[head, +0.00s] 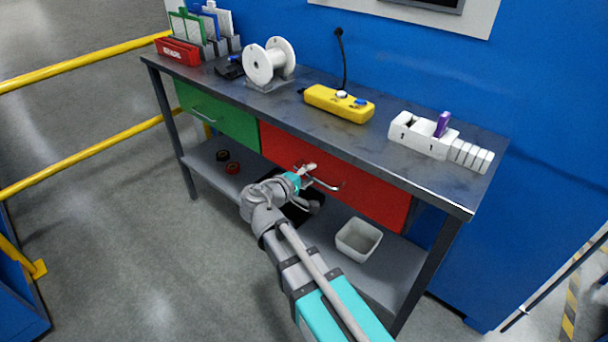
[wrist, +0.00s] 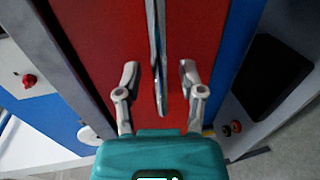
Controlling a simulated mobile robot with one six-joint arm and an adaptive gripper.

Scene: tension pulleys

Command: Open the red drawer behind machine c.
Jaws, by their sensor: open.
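The red drawer (head: 372,192) is in the right part of the workbench (head: 400,130), under its top, and looks shut. Its silver bar handle (head: 328,187) sits on the drawer front. My gripper (head: 306,172) is at the handle, near its left end in the head view. In the wrist view the red drawer front (wrist: 100,45) fills the middle. My open gripper (wrist: 159,70) has one finger on each side of the handle (wrist: 157,40), with gaps on both sides. Contact with the drawer front cannot be told.
A green drawer (head: 220,116) is left of the red one. A white bin (head: 358,239) and two small round parts stand on the lower shelf (head: 200,160). A spool (head: 268,62) and a yellow control box (head: 338,104) are on top. Yellow railings (head: 80,68) stand left. Floor in front is clear.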

